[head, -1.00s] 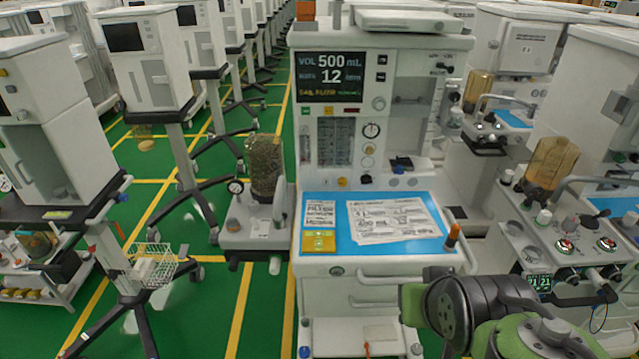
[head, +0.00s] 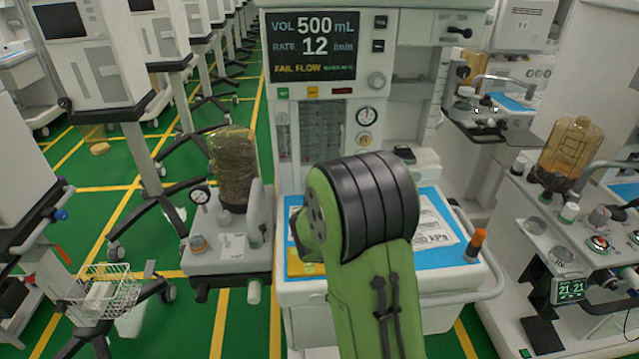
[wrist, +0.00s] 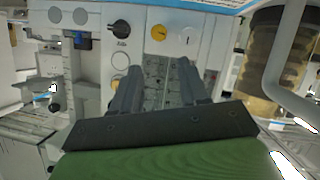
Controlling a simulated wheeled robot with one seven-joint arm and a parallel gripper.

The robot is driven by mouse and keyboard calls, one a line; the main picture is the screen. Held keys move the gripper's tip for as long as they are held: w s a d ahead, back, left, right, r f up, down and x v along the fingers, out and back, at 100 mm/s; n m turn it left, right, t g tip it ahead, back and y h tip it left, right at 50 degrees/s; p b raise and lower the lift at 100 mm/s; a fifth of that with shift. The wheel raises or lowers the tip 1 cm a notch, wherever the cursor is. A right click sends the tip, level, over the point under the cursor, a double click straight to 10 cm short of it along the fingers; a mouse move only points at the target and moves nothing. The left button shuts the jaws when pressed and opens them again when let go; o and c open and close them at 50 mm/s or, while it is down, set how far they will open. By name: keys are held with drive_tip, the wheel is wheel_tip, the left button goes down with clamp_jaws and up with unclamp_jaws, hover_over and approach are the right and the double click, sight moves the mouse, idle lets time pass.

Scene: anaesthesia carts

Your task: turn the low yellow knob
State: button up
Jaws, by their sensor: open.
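The low yellow knob (wrist: 159,33) shows in the wrist view as a round yellow disc on the pale machine panel. It sits between a black knob (wrist: 121,28) and a small white knob (wrist: 187,35). My gripper (wrist: 160,66) is open and empty, its two dark fingers apart. The yellow knob is just above the gap between the fingertips in that view, with no visible contact; the distance in depth is unclear. In the head view my green and black arm covers the lower panel, so the knob and my gripper are hidden there.
The machine's screen (head: 314,46) and gauge (head: 366,116) are above my arm. A blue worktop (head: 430,204) with papers and an orange-capped item (head: 476,245) lies below the panel. In the wrist view, an amber canister (wrist: 275,55) and curved pipe (wrist: 290,75) are at the right.

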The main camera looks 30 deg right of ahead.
drive_tip(key=x, duration=1.4)
drive_tip(key=shift+w+d+f, duration=0.2)
drive_tip(key=shift+w+f, duration=0.05)
drive_tip(key=shift+w, duration=0.05)
drive_tip(key=c, duration=0.8)
drive_tip(key=shift+o, duration=0.2)
drive_tip(key=shift+m+y+b, duration=0.3)
drive_tip(key=shift+b, duration=0.25)
drive_tip(key=m+b, duration=0.1)
drive_tip(key=m+y+b, duration=0.1)
drive_tip(key=b, duration=0.1)
drive_tip(key=shift+s+d+f+t+y, duration=0.1)
drive_tip(key=shift+s+d+t+y, duration=0.1)
drive_tip(key=shift+t+y, duration=0.1)
drive_tip(key=m+t+y+b, duration=0.1)
drive_tip(key=m+b, duration=0.1)
drive_tip(key=shift+d+m+y, duration=0.15)
drive_tip(key=shift+m+y, duration=0.15)
drive_tip(key=shift+m, duration=0.1)
drive_tip(key=m+t+y+b, duration=0.1)
drive_tip(key=m+b, duration=0.1)
drive_tip(key=m, duration=0.1)
drive_tip(key=shift+d+y, duration=0.1)
drive_tip(key=shift+y, duration=0.2)
drive_tip(key=shift+m+t+y, duration=0.5)
drive_tip(key=shift+m+t, duration=0.3)
drive_tip(key=shift+m, duration=0.4)
